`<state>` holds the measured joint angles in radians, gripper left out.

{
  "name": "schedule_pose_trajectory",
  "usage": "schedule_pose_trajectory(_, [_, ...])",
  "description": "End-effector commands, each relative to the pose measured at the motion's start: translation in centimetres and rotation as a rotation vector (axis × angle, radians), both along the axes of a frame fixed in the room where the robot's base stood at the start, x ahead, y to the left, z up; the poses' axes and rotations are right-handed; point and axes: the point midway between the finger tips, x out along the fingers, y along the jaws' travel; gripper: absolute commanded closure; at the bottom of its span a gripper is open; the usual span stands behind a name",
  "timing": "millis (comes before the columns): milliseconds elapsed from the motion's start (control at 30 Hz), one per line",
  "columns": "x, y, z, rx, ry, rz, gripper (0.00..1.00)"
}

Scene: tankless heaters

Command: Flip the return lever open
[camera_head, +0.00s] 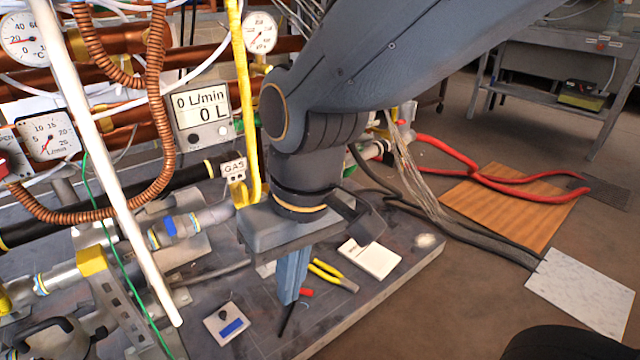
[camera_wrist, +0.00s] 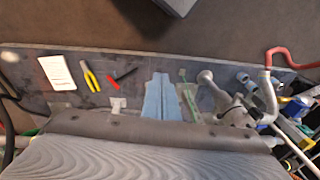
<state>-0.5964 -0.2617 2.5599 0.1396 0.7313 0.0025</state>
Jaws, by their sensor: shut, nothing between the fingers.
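My gripper (camera_head: 291,285) points down over the dark bench, its blue-grey fingers together and holding nothing. In the wrist view the fingers (camera_wrist: 161,97) also show side by side above the bench. I cannot tell for certain which part is the return lever. Candidates in the head view are a pipe fitting with a blue part (camera_head: 183,226), left of my gripper, and a dark handle-like part (camera_head: 62,338) at the lower left. Both are apart from the fingers. In the wrist view, pipe fittings (camera_wrist: 243,112) stand right of the fingers; no lever is clear there.
A white slanted pipe (camera_head: 120,200) and a yellow upright pipe (camera_head: 243,100) stand left of my arm. Yellow-handled pliers (camera_head: 326,273), a white card (camera_head: 370,258) and a small plate with a blue patch (camera_head: 226,323) lie on the bench. Red hoses (camera_head: 470,165) run across the floor.

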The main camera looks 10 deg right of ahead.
Motion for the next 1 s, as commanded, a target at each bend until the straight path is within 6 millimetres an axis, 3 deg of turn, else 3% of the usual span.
schedule_pose_trajectory(367, [7.0, -5.3, -2.1, -0.020, -0.077, -0.167, 1.00])
schedule_pose_trajectory(700, [18.7, -13.6, -6.3, -0.064, -0.281, -0.207, 1.00])
schedule_pose_trajectory(1000, [28.3, -17.8, -10.1, -0.119, -0.499, -0.045, 1.00])
